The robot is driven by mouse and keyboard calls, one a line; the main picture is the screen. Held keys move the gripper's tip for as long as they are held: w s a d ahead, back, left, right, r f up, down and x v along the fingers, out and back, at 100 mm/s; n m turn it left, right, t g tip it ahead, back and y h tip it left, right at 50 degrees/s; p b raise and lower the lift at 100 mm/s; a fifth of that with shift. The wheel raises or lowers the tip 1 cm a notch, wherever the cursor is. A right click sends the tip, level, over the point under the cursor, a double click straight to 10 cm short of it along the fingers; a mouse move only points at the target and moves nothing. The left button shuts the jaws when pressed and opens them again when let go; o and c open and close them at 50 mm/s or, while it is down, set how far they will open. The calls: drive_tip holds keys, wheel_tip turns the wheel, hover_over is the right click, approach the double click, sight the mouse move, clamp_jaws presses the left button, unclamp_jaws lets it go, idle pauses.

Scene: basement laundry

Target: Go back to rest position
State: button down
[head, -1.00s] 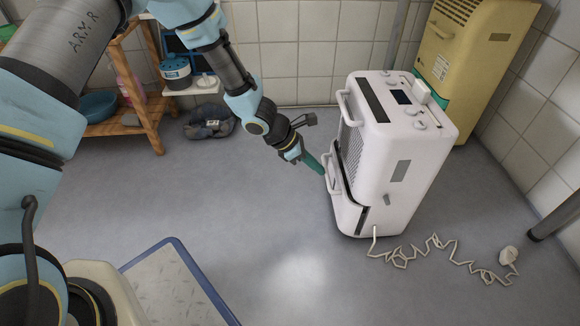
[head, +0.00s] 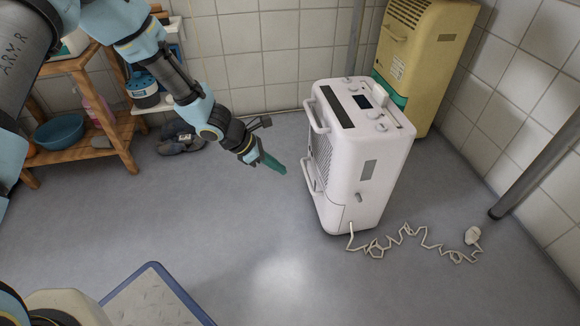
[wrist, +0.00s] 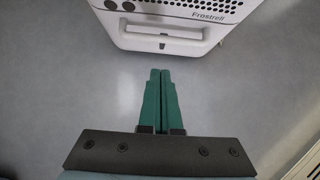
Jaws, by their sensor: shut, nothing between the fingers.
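My gripper (head: 273,163) is in the air to the left of a white appliance (head: 352,165) in the head view, apart from it. Its green fingers are pressed together and empty, as the wrist view (wrist: 160,95) shows. The white appliance stands upright on the floor, with a control panel on top and a handle on its left side. In the wrist view the appliance (wrist: 180,30) is ahead of the fingertips, with the word "Frostrell" and a recessed lower handle on its face. Floor shows between the fingers and the appliance.
A white cord with a plug (head: 472,236) lies on the floor at right. A yellow-green unit (head: 428,50) stands against the back wall. A wooden shelf (head: 95,152) with a blue basin (head: 62,131) is at left. A blue-edged platform (head: 150,300) is at front. Mid-floor is clear.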

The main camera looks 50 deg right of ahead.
drive_tip(key=w+a+r+m+t+y+p, duration=0.1)
drive_tip(key=w+a+r+m+t+p, duration=0.15)
drive_tip(key=w+a+r, duration=0.75)
drive_tip(key=w+a+r+m+t+y+p, duration=0.1)
drive_tip(key=w+a+r+m+p, duration=0.4)
drive_tip(key=a+r, duration=0.85)
drive_tip(key=a+r+m+t+y+p, duration=0.15)
drive_tip(key=a+r, duration=0.45)
drive_tip(key=a, duration=0.7)
drive_tip(key=a+r+m+t+y+p, duration=0.15)
drive_tip(key=a+r, duration=0.35)
drive_tip(key=a, duration=0.9)
wheel_tip(320, 180, up, 38)
drive_tip(key=p, duration=3.7)
drive_tip(key=shift+s+m+y, duration=0.25)
drive_tip(key=shift+m+y, duration=0.15)
drive_tip(key=shift+m, duration=0.05)
